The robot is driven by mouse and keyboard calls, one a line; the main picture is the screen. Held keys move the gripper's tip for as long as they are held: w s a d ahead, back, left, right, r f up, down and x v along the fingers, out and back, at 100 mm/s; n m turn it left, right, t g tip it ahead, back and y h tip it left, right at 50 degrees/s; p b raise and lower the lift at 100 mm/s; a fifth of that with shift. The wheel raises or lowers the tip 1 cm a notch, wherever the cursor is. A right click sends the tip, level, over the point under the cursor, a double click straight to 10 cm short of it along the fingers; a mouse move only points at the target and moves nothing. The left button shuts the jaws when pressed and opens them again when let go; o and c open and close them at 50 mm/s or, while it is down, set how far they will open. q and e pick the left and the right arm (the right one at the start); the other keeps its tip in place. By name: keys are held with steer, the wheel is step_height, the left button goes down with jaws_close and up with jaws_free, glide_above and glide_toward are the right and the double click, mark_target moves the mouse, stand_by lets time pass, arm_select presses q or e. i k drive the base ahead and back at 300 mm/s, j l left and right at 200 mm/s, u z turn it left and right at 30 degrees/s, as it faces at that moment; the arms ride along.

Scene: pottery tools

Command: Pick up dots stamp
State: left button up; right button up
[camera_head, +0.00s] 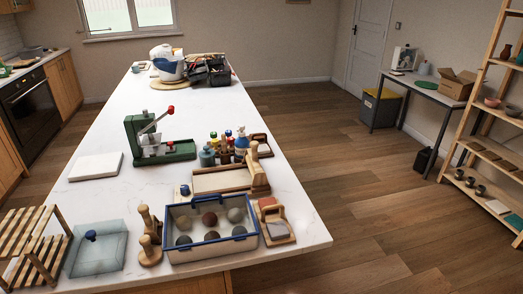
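Two or so wooden pieces with rounded knob handles (148,250) stand close together near the front edge of the counter, left of the blue-rimmed box. They look like stamps, but no dot pattern can be made out, so I cannot tell which is the dots stamp. Their undersides are hidden. Neither of my grippers shows in the head view.
The blue-rimmed box (214,259) holds several round lumps. A translucent lidded box (97,249) and a slatted wooden rack (28,240) stand to the left. A wooden tray (220,181) and a green-based press (165,152) stand behind. The counter (112,196) has bare room mid-left.

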mark_target(230, 139)
steer(key=i+l+z, duration=0.3)
steer(key=l+z, duration=0.15)
steer(key=i+l+z, duration=0.45)
steer(key=l, duration=0.15)
steer(key=i+l+z, duration=0.55)
steer(key=i, duration=0.5)
steer(key=i+u, duration=0.45)
steer(key=i+l+u, duration=0.1)
steer(key=i+u, duration=0.2)
steer(key=u, duration=0.15)
steer(key=i+u, duration=0.2)
steer(key=u, duration=0.2)
steer(key=i+l+u, duration=0.15)
steer(key=u, duration=0.2)
steer(key=i+l+u, duration=0.15)
steer(key=u, duration=0.25)
steer(key=i+l+u, duration=0.15)
steer(key=u, duration=0.25)
steer(key=i+l+u, duration=0.15)
steer(key=l+u, duration=0.2)
steer(key=i+l+u, duration=0.15)
steer(key=l+u, duration=0.15)
steer(key=i+l+u, duration=0.1)
steer(key=l+u, duration=0.55)
steer(key=l, duration=0.15)
